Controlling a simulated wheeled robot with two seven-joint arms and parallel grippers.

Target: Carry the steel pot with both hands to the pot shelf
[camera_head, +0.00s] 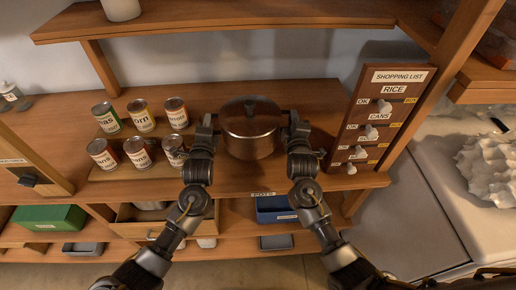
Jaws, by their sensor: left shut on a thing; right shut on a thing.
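The steel pot (250,142) is round, with a dark lid and a small knob. It is upright over or on the wooden shelf (282,178); I cannot tell whether its base touches the wood. My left gripper (207,122) is shut on the pot's left side, and my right gripper (292,120) is shut on its right side. The fingers hide the handles. A small label reading "POTS" (262,194) is on the shelf's front edge below the pot.
Several food cans (142,115) stand in two rows left of the pot, close to my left gripper. A shopping list board (382,118) with sliding knobs stands to the right. An upper shelf (215,16) runs above. Below are a green box (48,217) and blue bin (272,209).

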